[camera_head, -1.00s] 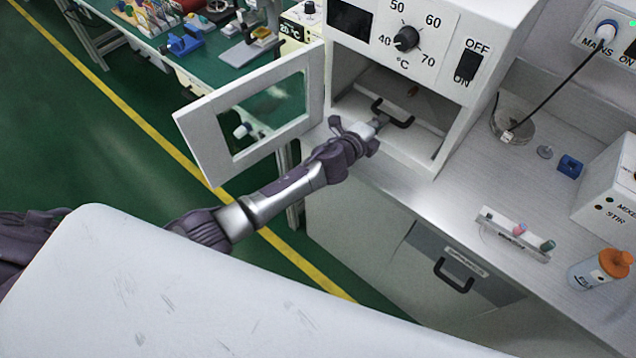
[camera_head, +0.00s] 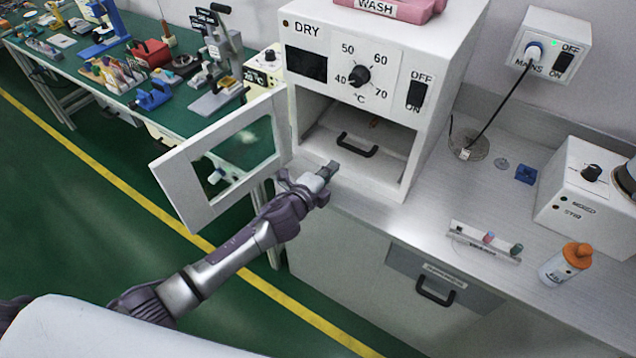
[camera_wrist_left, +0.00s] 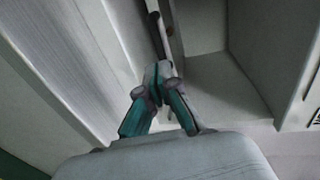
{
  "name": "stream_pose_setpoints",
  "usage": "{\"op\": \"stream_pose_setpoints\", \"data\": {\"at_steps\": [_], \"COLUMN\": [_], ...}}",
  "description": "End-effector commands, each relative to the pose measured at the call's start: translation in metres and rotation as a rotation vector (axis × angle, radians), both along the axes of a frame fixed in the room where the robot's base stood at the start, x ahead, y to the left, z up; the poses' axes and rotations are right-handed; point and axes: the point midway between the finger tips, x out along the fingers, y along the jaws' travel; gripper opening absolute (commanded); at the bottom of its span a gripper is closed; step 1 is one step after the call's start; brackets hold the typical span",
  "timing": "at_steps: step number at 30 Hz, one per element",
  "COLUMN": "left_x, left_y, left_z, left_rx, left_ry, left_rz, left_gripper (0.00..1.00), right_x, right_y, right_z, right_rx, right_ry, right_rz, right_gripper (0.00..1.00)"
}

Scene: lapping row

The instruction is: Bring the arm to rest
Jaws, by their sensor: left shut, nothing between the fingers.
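My left gripper (camera_head: 326,172) is shut and empty in the head view, just in front of the drying oven's opening, between the open door and the worktop's front edge. Its fingertips also show closed together in the left wrist view (camera_wrist_left: 160,75). The white drying oven (camera_head: 450,45) has its door (camera_head: 178,180) swung open to the left. Inside the oven, a black handle (camera_head: 357,146) stands apart from the gripper, farther back. My right gripper is in neither view.
The worktop holds a small rack (camera_head: 485,242) with coloured pegs, an orange-capped bottle (camera_head: 566,264), a blue block (camera_head: 526,174) and a white mixer box (camera_head: 575,200). A drawer handle (camera_head: 435,292) sticks out below. A green bench (camera_head: 190,117) with tools stands at the left. The floor has free room.

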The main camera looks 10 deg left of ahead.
Motion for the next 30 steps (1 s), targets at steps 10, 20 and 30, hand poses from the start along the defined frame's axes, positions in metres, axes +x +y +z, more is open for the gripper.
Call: {"op": "stream_pose_setpoints", "data": {"at_steps": [10, 20, 30], "left_x": [-0.048, -0.053, -0.122], "left_y": [0.017, 0.024, 0.094], "left_z": [0.008, -0.005, -0.200], "left_rx": [-0.001, -0.017, -0.295], "left_ry": [0.001, 0.037, 0.511], "left_rz": [-0.002, 0.019, 0.350], "left_gripper": [0.00, 0.00, 0.00], "right_x": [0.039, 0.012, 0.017], "right_y": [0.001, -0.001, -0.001], "right_z": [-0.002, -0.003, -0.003], "right_rx": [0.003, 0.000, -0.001], "right_ry": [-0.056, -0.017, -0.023], "right_rz": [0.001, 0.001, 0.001], "right_gripper": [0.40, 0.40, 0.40]}}
